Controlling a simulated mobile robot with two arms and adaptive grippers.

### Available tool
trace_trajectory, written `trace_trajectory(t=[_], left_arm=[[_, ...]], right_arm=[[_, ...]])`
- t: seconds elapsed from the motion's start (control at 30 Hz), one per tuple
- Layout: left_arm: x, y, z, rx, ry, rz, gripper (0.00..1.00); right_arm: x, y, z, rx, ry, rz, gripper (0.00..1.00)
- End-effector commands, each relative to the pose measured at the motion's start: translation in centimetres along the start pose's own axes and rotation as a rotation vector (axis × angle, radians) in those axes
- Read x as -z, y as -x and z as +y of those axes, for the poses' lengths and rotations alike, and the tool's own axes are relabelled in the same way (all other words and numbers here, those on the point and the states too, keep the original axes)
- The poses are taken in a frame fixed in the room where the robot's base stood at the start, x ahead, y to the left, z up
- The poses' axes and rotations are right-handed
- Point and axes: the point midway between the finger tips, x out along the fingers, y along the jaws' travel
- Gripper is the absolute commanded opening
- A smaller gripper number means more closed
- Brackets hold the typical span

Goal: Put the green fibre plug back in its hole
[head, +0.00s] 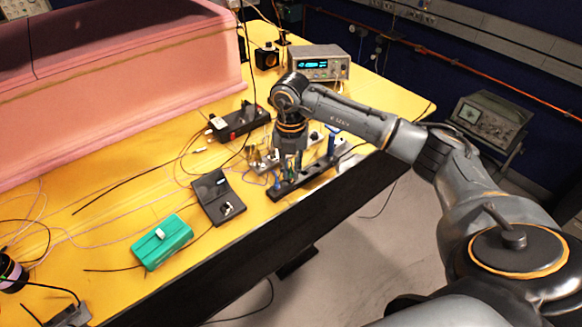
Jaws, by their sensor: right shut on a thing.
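My right gripper (286,172) points down over a black strip (312,178) near the table's front edge. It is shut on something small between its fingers. The gripper hides most of what it holds, and I cannot make out the green fibre plug clearly. Several small upright fittings, some blue, stand along the strip beside the gripper. The hole cannot be told apart at this size. My left gripper is not in view.
A black box (240,123) and a lit instrument (318,63) stand behind. A pink foam enclosure (110,85) fills the back left. Loose fibres cross the yellow table (120,205).

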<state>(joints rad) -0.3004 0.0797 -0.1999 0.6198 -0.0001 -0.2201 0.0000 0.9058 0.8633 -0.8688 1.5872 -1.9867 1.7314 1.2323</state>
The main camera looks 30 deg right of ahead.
Motion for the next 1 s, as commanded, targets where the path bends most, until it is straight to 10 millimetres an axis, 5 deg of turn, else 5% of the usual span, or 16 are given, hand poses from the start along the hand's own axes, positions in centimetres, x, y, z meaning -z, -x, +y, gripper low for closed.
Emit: trace_trajectory(t=[0.37, 0.4, 0.53, 0.83, 1.0], left_arm=[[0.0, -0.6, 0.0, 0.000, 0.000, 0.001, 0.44], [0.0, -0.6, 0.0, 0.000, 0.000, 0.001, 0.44], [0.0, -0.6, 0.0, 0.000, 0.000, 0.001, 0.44], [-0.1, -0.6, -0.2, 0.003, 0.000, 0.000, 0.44], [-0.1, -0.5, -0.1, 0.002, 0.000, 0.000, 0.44]], right_arm=[[0.0, -0.9, 0.0, 0.000, 0.000, 0.000, 0.00], [0.0, -0.9, 0.0, 0.000, 0.000, 0.000, 0.15], [0.0, -0.8, 0.0, 0.000, 0.000, 0.000, 0.40], [0.0, -0.7, 0.0, 0.000, 0.000, 0.000, 0.40], [-0.1, 1.1, 0.1, -0.003, 0.000, -0.003, 0.40]])
